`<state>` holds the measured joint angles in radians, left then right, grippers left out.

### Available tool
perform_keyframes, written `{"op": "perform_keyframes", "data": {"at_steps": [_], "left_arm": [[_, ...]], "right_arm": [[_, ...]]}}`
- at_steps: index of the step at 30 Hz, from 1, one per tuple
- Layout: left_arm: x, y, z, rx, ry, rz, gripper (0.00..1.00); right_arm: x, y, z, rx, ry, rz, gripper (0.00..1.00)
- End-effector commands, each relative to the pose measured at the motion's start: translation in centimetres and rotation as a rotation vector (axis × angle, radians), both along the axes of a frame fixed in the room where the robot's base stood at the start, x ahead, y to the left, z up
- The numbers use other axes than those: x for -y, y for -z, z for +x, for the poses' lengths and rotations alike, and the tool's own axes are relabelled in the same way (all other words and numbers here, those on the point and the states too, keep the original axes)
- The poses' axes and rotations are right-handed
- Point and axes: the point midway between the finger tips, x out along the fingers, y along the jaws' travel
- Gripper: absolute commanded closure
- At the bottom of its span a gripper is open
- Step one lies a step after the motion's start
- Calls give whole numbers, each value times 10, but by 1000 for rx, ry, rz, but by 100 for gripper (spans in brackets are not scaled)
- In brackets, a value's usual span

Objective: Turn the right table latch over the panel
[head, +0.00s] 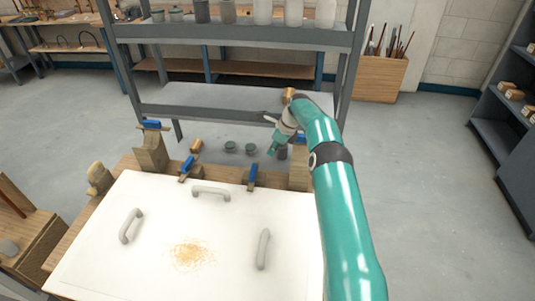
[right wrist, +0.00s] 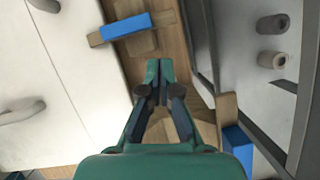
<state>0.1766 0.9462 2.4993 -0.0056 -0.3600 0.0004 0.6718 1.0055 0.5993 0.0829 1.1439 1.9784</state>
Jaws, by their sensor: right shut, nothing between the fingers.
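The right table latch (head: 252,175) is a wooden bar with a blue top at the panel's far edge. It also shows in the right wrist view (right wrist: 125,26), lying across the gap, with its near end reaching just over the panel's edge. The white panel (head: 120,240) lies on the wooden table. My right gripper (head: 273,146) is beyond the panel's far edge, just right of and behind the latch. It also shows in the right wrist view (right wrist: 160,72), shut and empty, apart from the latch. My left gripper is not in view.
The left table latch (head: 187,166) is on the same edge. Wooden posts with blue tops stand at the far left (head: 151,150) and far right (head: 299,175). Grey handles (head: 263,248) stick up from the panel. A grey shelf rack (head: 220,97) stands behind, holding dark round parts (head: 230,147).

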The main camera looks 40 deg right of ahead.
Motion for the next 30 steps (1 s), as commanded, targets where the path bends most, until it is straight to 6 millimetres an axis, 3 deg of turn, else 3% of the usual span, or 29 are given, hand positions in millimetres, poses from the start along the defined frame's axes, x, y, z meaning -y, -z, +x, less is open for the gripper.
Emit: {"op": "perform_keyframes", "data": {"at_steps": [5, 10, 17, 23, 26, 30], "left_arm": [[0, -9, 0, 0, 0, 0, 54], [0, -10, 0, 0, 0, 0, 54], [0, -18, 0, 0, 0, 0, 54], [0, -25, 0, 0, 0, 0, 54], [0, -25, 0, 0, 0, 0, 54], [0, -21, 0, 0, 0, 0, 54]], "right_arm": [[4, -13, -1, 15, -29, -20, 100], [-12, 12, -5, 24, -141, -34, 100], [-36, 22, -43, 9, -240, -16, 100], [-45, 8, -75, -13, -234, 11, 100], [-38, -1, -78, -7, -223, 1, 100], [-40, 11, -75, -8, -221, 2, 100]]}}
